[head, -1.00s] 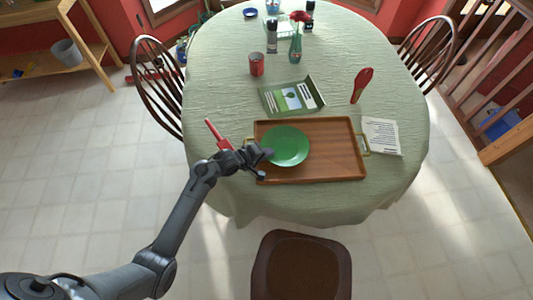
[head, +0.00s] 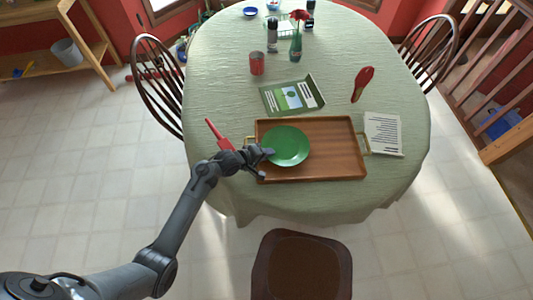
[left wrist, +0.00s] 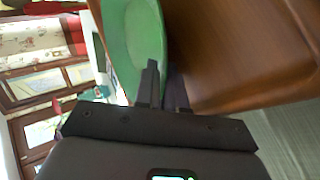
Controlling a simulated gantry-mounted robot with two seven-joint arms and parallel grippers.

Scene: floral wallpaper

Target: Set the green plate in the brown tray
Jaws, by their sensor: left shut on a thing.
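The green plate (head: 287,146) is over the left half of the brown tray (head: 335,150), which lies on the table. My left gripper (head: 268,152) is shut on the plate's left rim, above the tray's left end. In the left wrist view the fingers (left wrist: 163,95) meet at the edge of the green plate (left wrist: 135,40), with the brown tray (left wrist: 240,50) beside it. I cannot tell whether the plate's underside touches the tray floor. My right gripper is not in view.
A red-handled utensil (head: 217,134) lies just left of the tray. A booklet (head: 292,95) lies behind it, a printed sheet (head: 383,133) to its right and a red brush (head: 362,84) behind right. A red can (head: 257,64) stands farther back. The tray's right half is empty.

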